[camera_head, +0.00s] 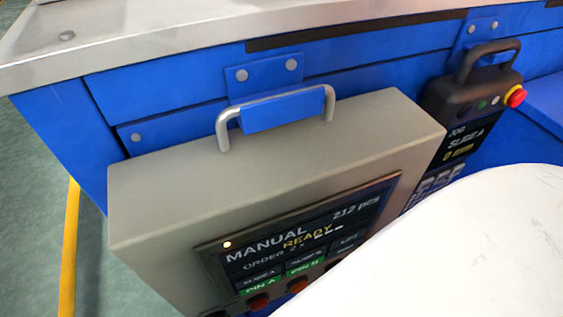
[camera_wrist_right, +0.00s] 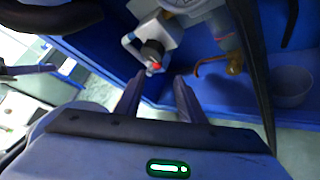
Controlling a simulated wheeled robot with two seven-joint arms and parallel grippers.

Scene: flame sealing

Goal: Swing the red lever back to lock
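My right gripper (camera_wrist_right: 158,78) shows in the right wrist view with its two fingers apart and nothing visible between them. Just beyond the fingertips is a small red part (camera_wrist_right: 155,67) below a dark knob (camera_wrist_right: 152,49) on a white block (camera_wrist_right: 155,32). I cannot tell whether this red part is the red lever. No red lever shows clearly in the head view. My left gripper is in neither view.
In the head view a grey control box (camera_head: 150,205) with a handle (camera_head: 280,108) and lit screen (camera_head: 300,240) hangs on a blue machine. A pendant with a red button (camera_head: 515,96) is right. The wrist view shows an orange hook (camera_wrist_right: 234,63) and grey cup (camera_wrist_right: 291,88).

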